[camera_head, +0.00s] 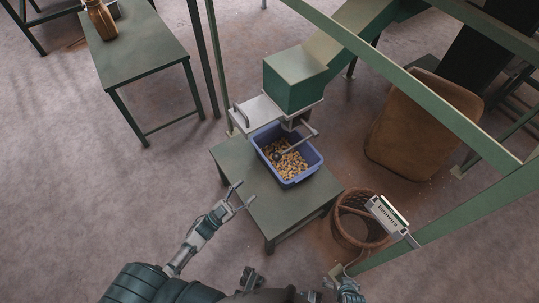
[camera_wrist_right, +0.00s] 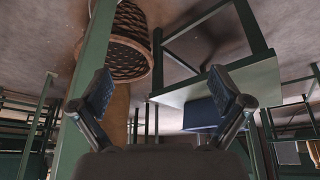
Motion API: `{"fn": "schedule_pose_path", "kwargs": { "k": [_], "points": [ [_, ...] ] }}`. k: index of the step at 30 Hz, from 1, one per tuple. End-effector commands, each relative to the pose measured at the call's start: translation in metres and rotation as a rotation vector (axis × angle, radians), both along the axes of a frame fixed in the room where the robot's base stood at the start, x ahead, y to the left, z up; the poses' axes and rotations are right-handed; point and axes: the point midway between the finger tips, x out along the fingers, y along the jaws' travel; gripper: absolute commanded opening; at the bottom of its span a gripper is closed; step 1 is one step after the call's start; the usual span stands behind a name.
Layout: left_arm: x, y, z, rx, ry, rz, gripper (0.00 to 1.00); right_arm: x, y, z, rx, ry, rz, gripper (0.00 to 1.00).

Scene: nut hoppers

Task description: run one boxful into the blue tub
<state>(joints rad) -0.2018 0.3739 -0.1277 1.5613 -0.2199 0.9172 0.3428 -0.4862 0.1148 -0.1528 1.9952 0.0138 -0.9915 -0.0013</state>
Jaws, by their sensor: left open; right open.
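The blue tub (camera_head: 307,174) stands on a low green table (camera_head: 240,163) and has a layer of nuts (camera_head: 291,164) in it. Above its back edge is the green hopper box (camera_head: 291,92) with a pale metal slide plate (camera_head: 257,111) and a handle (camera_head: 241,116). My left gripper (camera_head: 240,194) is open and empty, left of the tub, near the table's edge. My right gripper (camera_wrist_right: 160,84) is open and empty; in the head view it is only partly visible at the bottom edge. The box's inside is hidden.
A wicker basket (camera_head: 347,231) stands on the floor right of the table, beside a green frame post (camera_head: 432,231) carrying a white labelled box (camera_head: 386,211). A brown sack (camera_head: 420,128) lies behind. Another table (camera_head: 137,55) holds a brown jar (camera_head: 101,20). Floor at left is clear.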

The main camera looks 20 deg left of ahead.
Motion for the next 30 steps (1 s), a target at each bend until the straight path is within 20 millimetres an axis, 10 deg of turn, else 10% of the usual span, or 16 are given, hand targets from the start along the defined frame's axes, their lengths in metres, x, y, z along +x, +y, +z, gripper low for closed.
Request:
{"fn": "schedule_pose_path", "kwargs": {
  "k": [9, 30],
  "points": [
    [0.015, 0.024, -0.008, 0.036, 0.062, 0.011, 0.59, -0.055, -0.015, -0.014, -0.059, 0.246, -0.016, 1.00],
    [0.127, -0.055, 0.049, 0.038, 0.059, 0.012, 0.59, -0.058, -0.015, -0.032, -0.058, 0.248, -0.013, 1.00]
  ]
}}
